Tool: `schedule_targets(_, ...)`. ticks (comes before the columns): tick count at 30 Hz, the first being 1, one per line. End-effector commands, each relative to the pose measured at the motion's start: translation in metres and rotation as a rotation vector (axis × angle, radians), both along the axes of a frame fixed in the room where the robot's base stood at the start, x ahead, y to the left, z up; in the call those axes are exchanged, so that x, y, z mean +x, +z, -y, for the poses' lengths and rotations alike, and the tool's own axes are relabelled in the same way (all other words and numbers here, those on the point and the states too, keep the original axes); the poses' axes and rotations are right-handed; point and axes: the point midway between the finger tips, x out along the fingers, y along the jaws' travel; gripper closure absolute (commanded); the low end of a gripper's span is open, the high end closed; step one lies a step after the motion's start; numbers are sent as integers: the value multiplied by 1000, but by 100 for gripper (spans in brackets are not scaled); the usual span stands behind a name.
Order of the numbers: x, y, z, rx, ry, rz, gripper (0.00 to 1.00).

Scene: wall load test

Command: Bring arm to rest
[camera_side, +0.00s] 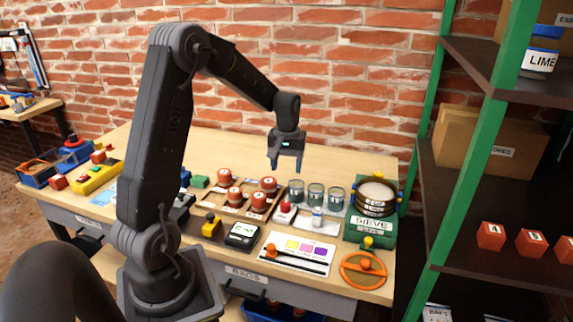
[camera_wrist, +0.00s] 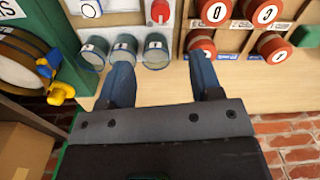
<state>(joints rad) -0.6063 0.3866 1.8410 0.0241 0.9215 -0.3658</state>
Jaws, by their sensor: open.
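My gripper (camera_side: 286,163) hangs above the back part of the wooden workbench (camera_side: 345,162), fingers pointing down. In the wrist view the two blue fingers of my gripper (camera_wrist: 164,85) are apart with nothing between them. The gripper is open and empty. Below it stand several glass jars (camera_side: 315,193) in a row and a wooden tray (camera_side: 238,212) of red-capped jars (camera_side: 268,184). The fingers are clear of them in the side view. In the wrist view the glass jars (camera_wrist: 156,50) show beside the left finger.
A green sieve machine (camera_side: 374,205) stands at the bench's right, with an orange ring (camera_side: 366,269) in front. A green-framed shelf (camera_side: 472,160) stands close on the right. A brick wall (camera_side: 350,60) closes the back. Open air surrounds the gripper above the bench.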

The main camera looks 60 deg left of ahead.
Motion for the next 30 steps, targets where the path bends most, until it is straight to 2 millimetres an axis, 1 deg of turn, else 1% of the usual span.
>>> schedule_targets(4,0,2,3,3,-8,4,41)
schedule_targets(5,0,5,6,5,-16,8,41)
schedule_targets(7,0,17,18,16,-52,26,41)
schedule_targets(8,-1,23,25,23,-74,37,41)
schedule_targets(11,-8,52,59,51,-177,83,41)
schedule_targets(13,-17,72,88,72,-264,123,41)
schedule_targets(15,-30,89,115,93,-352,163,41)
schedule_targets(17,-43,102,137,110,-426,199,41)
schedule_targets(18,-52,109,151,121,-475,222,41)
schedule_targets(20,-68,118,171,136,-548,258,41)
schedule_targets(21,-79,123,183,148,-599,281,41)
schedule_targets(25,-115,133,216,177,-747,357,41)
schedule_targets(27,-131,134,228,191,-813,393,41)
schedule_targets(30,-149,134,240,205,-885,431,41)
